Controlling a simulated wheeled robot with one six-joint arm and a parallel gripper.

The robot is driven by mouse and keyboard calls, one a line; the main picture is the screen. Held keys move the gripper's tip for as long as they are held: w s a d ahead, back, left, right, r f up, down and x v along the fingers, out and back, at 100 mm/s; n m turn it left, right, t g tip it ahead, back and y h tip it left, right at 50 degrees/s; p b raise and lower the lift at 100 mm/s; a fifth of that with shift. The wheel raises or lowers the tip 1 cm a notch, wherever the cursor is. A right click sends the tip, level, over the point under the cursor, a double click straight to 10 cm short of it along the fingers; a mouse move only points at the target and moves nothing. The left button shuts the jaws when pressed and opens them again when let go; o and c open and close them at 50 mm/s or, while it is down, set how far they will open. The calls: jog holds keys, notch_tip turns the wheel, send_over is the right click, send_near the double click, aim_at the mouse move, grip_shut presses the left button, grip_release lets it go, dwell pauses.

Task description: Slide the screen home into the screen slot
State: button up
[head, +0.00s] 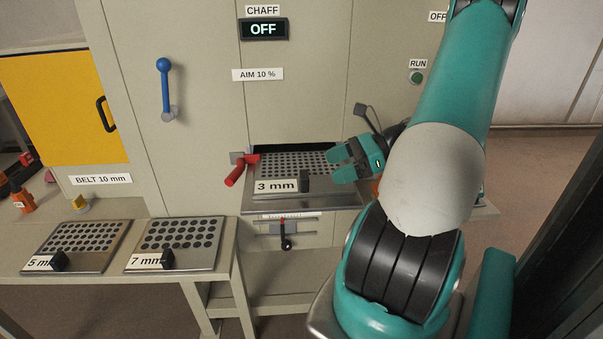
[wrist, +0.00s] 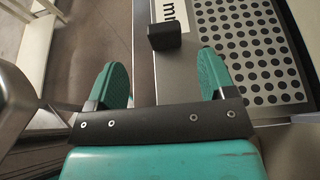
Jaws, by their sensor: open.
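The 3 mm screen (head: 301,164), a perforated metal plate with a black knob (head: 304,180) and a "3 mm" label, sits at the screen slot (head: 290,148) in the machine front. Its front part sticks out over a ledge, and its back edge meets the dark slot opening. My gripper (head: 345,163) is open and empty at the right of the screen. The wrist view shows the two teal fingers (wrist: 165,80) apart, with the screen (wrist: 255,50) under and beyond the right finger. The knob (wrist: 164,36) lies ahead of the fingers, not between them.
A red-handled lever (head: 236,172) is left of the slot, and a small black knob on a scale (head: 286,240) is below it. The 5 mm screen (head: 80,238) and 7 mm screen (head: 180,236) lie on the left bench. A blue handle (head: 166,85) stands out from the machine front.

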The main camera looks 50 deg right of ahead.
aim_at(305, 174)
jog(key=p+x, duration=0.1)
jog(key=x, duration=0.7)
jog(key=shift+w+d, duration=0.1)
jog(key=shift+w, duration=0.15)
jog(key=c, duration=1.3)
jog(key=shift+r, duration=0.1)
jog(key=shift+c, duration=0.2)
